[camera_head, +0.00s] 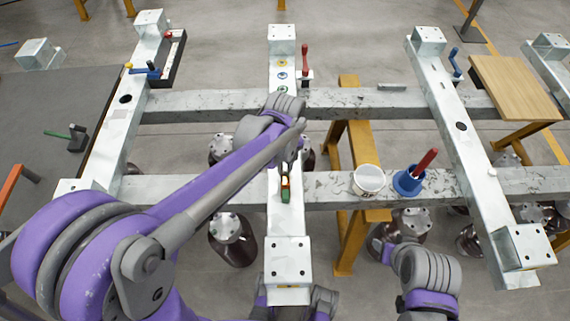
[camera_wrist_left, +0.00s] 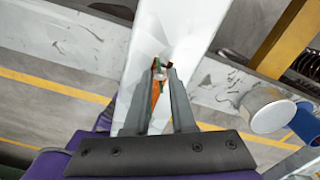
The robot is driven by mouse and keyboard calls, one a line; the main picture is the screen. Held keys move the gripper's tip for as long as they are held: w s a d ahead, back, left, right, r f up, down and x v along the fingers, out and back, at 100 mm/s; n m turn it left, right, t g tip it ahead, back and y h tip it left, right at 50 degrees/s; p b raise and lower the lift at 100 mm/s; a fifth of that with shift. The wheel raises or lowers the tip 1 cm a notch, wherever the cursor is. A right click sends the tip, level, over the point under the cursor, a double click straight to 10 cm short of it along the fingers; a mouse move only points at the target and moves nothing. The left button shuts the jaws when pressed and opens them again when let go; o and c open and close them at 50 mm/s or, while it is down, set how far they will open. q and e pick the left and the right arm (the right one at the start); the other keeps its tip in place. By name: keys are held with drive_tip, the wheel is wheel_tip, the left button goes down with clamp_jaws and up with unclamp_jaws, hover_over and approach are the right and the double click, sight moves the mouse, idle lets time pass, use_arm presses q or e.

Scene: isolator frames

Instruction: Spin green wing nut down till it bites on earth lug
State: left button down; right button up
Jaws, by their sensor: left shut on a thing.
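My left gripper (camera_head: 287,176) reaches down onto the middle pale beam (camera_head: 284,222). It is shut on the small green wing nut (camera_head: 286,197), which shows at the fingertips. An orange piece (camera_head: 285,182), perhaps the earth lug or its lead, shows there too. In the left wrist view the two fingers (camera_wrist_left: 163,78) close around a spot of green, with an orange strip (camera_wrist_left: 156,93) between them. The fingers hide much of the nut, and I cannot tell whether it touches the lug. My right arm is at the lower right; its fingertips are not clear.
A white cup (camera_head: 369,179) and a blue pot (camera_head: 407,184) with a red handle stand on the near cross beam, right of the middle beam. Coloured rings (camera_head: 282,75) and a red-handled clamp (camera_head: 305,62) sit farther back. A wooden board (camera_head: 515,88) is at right.

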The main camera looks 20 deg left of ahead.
sight(285, 168)
use_arm(q)
drive_tip(key=m, duration=0.3)
drive_tip(key=shift+m, duration=2.2)
drive_tip(key=c, duration=0.7)
unclamp_jaws()
wheel_tip(285, 168, up, 11)
drive_tip(key=shift+f+p, duration=0.1)
drive_tip(key=shift+p, duration=0.55)
